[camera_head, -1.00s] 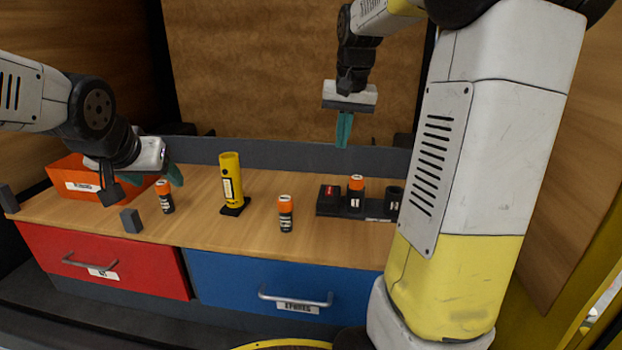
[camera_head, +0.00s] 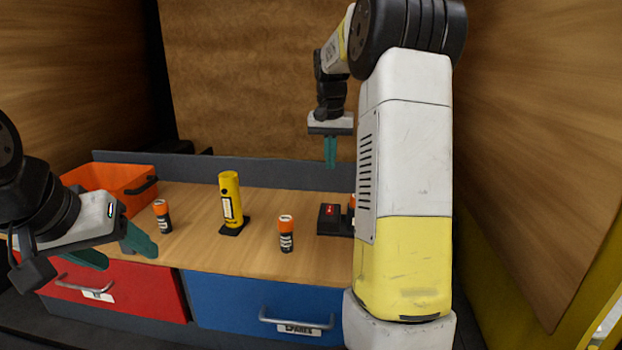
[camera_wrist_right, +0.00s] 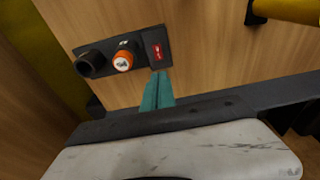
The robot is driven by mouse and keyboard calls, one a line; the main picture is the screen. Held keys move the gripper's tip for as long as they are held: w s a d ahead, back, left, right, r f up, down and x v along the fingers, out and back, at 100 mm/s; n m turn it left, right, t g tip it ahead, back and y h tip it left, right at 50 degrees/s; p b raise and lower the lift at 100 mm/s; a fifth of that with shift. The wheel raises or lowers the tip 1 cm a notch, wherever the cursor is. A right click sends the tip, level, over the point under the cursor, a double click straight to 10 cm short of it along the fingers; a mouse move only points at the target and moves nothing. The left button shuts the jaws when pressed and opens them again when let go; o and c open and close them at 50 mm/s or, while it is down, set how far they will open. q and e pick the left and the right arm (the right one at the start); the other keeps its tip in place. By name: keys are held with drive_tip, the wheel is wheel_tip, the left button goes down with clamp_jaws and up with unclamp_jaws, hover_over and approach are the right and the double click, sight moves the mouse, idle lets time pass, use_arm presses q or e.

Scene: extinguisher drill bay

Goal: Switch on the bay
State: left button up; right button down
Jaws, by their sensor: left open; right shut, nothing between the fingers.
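A dark base block (camera_head: 328,226) at the right of the bench carries a small red rocker switch (camera_head: 330,210). The right wrist view shows the switch (camera_wrist_right: 157,50) at one end of the block, beside an orange-topped cylinder (camera_wrist_right: 123,61) and an open black socket (camera_wrist_right: 90,65). My right gripper (camera_head: 331,165) is shut and empty, pointing down above and behind the block. In the wrist view its teal fingertips (camera_wrist_right: 158,76) appear just below the switch; contact is not clear. My left gripper (camera_head: 124,254) is open and empty at the bench's front left.
A yellow cylinder (camera_head: 230,194) stands on a black foot mid-bench. Orange-capped cylinders stand at left (camera_head: 162,215) and centre (camera_head: 286,233). An orange bin (camera_head: 118,182) is at the back left. Red (camera_head: 140,290) and blue (camera_head: 230,298) drawers are shut. My right arm hides the bench's right end.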

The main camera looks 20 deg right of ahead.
sight(330, 206)
drive_tip(key=f, duration=0.4)
drive_tip(key=w+f, duration=0.1)
drive_tip(key=f, duration=0.3)
drive_tip(key=d+f, duration=0.1)
drive_tip(key=f, duration=0.4)
drive_tip(key=shift+w, duration=0.4)
drive_tip(key=shift+w+f, duration=0.1)
drive_tip(key=shift+f, duration=0.2)
